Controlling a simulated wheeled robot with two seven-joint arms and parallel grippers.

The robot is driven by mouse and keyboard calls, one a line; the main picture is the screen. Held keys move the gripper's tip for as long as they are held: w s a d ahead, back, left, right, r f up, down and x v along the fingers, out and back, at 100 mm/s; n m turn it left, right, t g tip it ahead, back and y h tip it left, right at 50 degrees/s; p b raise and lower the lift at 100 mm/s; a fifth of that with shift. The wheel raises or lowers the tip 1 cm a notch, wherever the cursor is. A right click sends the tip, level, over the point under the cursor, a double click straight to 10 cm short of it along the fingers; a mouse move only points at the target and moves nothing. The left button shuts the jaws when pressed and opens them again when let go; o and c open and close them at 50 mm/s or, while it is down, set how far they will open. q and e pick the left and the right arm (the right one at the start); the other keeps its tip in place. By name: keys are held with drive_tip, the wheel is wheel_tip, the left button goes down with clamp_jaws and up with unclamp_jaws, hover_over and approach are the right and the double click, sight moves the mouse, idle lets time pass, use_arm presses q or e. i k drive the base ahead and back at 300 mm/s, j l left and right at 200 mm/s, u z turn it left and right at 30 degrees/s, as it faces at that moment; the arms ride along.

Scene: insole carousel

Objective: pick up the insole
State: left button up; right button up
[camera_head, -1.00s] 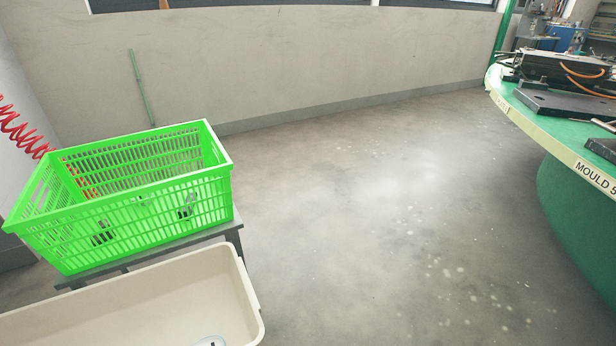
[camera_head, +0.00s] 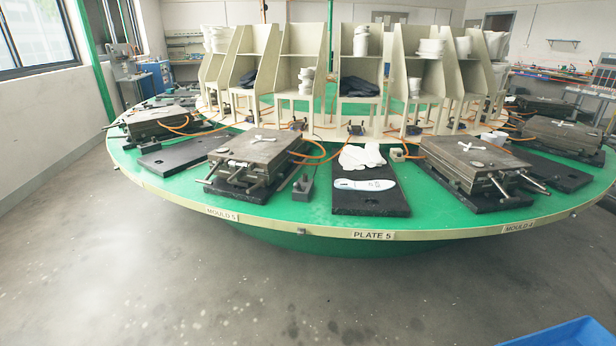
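A pale, light blue-white insole (camera_head: 364,184) lies flat on a black plate (camera_head: 370,203) near the front edge of the green round carousel (camera_head: 306,214). The plate sits behind the label "PLATE 5". A crumpled white cloth-like item (camera_head: 362,157) lies just behind the insole on the same plate. Neither of my grippers shows in the head view.
Metal moulds stand left (camera_head: 258,152) and right (camera_head: 468,163) of the plate, with handles sticking out and orange hoses behind. Cream shelves (camera_head: 301,68) stand at the carousel's middle. A blue container (camera_head: 560,336) shows at bottom right. The floor in front is clear.

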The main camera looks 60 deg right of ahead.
sight(341, 184)
drive_tip(key=z, duration=2.25)
